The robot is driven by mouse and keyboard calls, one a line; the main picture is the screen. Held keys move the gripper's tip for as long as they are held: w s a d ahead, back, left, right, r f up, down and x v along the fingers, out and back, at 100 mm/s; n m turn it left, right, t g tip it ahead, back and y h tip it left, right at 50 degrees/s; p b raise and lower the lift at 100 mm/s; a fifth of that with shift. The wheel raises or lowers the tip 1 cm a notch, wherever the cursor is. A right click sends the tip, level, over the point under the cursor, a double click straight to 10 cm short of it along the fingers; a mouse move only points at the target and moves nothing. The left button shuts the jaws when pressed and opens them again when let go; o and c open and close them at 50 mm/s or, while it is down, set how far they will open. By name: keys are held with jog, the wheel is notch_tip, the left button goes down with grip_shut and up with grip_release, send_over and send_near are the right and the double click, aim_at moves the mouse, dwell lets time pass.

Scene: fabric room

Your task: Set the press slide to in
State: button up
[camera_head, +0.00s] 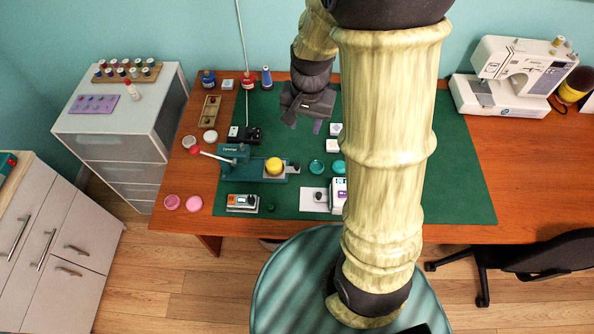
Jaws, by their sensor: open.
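The teal press (236,154) stands on the left part of the green mat. Its white lever with a red knob (195,150) points left. The press slide (292,172) sticks out to the right of the press body, with a yellow round piece (274,165) on it and a small dark knob at its right end. My gripper (305,123) hangs above the mat, behind and a little right of the slide in the picture, pointing down. Its two fingers are apart with nothing seen between them. It does not appear to touch the press.
A black box (244,134) stands behind the press, and an orange-and-grey device (242,202) in front. Teal round pieces (317,167) lie right of the slide. My arm covers the mat's middle. The mat's right side (457,170) is clear. A sewing machine (515,75) stands far right.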

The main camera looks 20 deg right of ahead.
aim_at(297, 164)
jog(key=w+f+m+g+b, duration=0.1)
jog(key=w+f+m+b, duration=0.3)
jog(key=w+f, duration=0.2)
notch_tip(297, 164, down, 3)
jog(key=shift+w+r+b, duration=0.15)
jog(key=shift+b, duration=0.15)
jog(key=shift+a, duration=0.1)
notch_tip(297, 164, down, 17)
jog(key=shift+f, duration=0.2)
grip_shut()
